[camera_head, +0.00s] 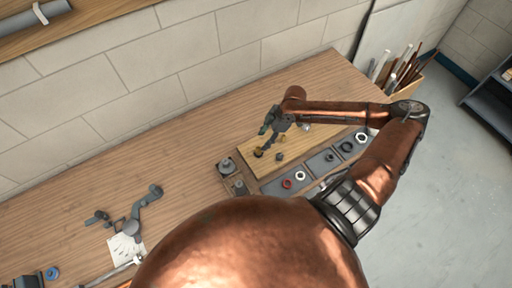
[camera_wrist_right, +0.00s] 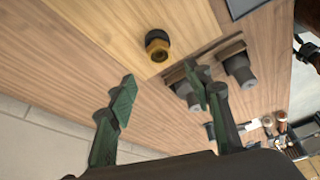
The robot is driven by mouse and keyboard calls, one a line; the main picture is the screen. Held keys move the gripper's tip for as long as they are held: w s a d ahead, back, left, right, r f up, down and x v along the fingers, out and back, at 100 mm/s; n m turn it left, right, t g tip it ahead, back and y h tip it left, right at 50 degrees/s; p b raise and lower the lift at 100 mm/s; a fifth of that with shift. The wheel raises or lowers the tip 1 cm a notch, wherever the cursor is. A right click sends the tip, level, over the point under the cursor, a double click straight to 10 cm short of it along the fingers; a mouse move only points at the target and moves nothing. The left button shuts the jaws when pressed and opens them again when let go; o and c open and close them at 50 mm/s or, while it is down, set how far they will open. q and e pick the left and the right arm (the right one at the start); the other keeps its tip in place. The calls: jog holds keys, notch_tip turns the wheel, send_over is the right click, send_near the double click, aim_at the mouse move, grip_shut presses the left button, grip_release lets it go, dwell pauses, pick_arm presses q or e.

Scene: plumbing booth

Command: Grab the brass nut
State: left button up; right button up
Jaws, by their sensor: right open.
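In the wrist view the nut lies beyond the fingertips, roughly in line with the gap, and is not touched. In the head view the right gripper (camera_head: 267,141) hangs over the board.
Grey fittings (camera_wrist_right: 240,68) stand on a wooden block beside the nut. Grey trays (camera_head: 322,163) with rings and small parts line the board's near edge. The bench (camera_head: 190,165) between is clear; a block wall stands behind.

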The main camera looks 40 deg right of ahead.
aim_at(258, 149)
jog(key=shift+x, duration=0.95)
jog(key=shift+d+p+x, duration=0.15)
jog(key=shift+p+x, duration=0.15)
jog(key=shift+x, duration=1)
jog(key=shift+d+p+x, duration=0.15)
jog(key=shift+p+x, duration=0.15)
jog(key=shift+x, duration=0.95)
jog(key=shift+s+f, duration=0.15)
jog(key=shift+s, duration=0.05)
jog(key=c, duration=1.2)
jog(key=shift+c, duration=0.2)
